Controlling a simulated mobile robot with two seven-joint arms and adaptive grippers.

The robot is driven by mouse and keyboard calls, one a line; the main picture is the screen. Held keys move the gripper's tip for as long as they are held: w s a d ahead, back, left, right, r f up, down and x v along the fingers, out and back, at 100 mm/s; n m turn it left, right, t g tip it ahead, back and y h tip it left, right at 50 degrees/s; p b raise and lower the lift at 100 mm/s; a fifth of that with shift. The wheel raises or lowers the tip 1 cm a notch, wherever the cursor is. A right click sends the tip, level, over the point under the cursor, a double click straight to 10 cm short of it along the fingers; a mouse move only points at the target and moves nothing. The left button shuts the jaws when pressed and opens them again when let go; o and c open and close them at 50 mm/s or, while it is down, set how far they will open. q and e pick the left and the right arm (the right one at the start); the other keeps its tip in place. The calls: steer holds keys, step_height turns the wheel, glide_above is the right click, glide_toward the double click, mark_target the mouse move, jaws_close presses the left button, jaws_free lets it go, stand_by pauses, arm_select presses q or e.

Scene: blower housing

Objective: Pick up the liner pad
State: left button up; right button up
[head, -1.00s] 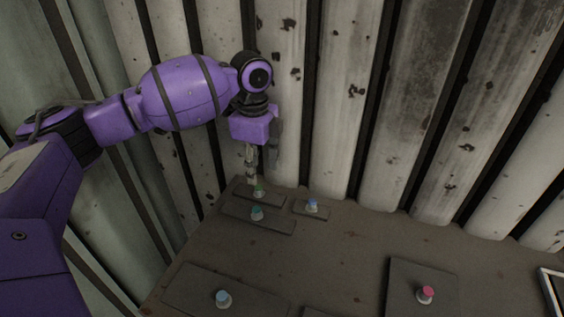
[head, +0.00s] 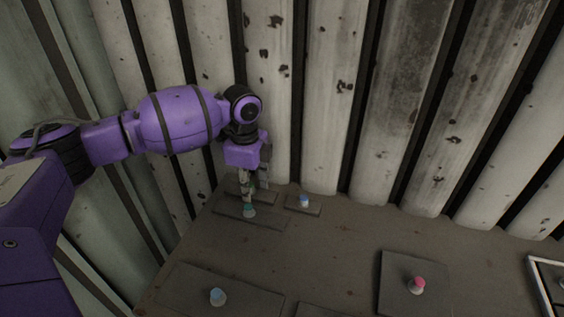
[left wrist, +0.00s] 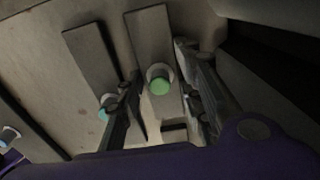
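Several flat dark pads with coloured knobs lie on the grey-brown table; I cannot tell which is the liner pad. In the left wrist view my left gripper (left wrist: 162,98) is open, its fingers either side of a green knob (left wrist: 159,82) on a narrow dark pad (left wrist: 149,35), with gaps beside the knob. In the head view the left gripper (head: 252,184) points down over this back-left pad and largely hides it. A neighbouring pad (left wrist: 90,55) has a teal knob (head: 249,211), which the left finger partly covers in the wrist view. The right gripper is not visible.
A small pad with a blue knob (head: 303,201) lies just right of the gripper. Larger pads with a blue knob (head: 217,297) and a pink knob (head: 416,285) lie nearer the front. A ribbed wall (head: 330,100) stands close behind. The table's middle (head: 330,255) is clear.

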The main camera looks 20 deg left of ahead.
arm_select(q)
steer(key=c, duration=0.4)
steer(key=shift+r, duration=1.3)
steer(key=s+d+r+p, duration=0.1)
steer(key=s+d+r, duration=0.1)
steer(key=r, duration=0.3)
steer(key=s+d+r+p, duration=0.2)
steer(key=s+d+r, duration=0.1)
steer(key=d+r, duration=0.2)
steer(key=s+d+r+p, duration=0.2)
steer(key=s+d+r, duration=0.1)
steer(key=d+r, duration=0.1)
steer(key=shift+d+r, duration=0.2)
steer(key=shift+r, duration=0.55)
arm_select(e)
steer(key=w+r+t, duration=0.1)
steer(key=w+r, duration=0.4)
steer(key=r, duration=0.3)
arm_select(q)
steer(key=shift+f, duration=0.1)
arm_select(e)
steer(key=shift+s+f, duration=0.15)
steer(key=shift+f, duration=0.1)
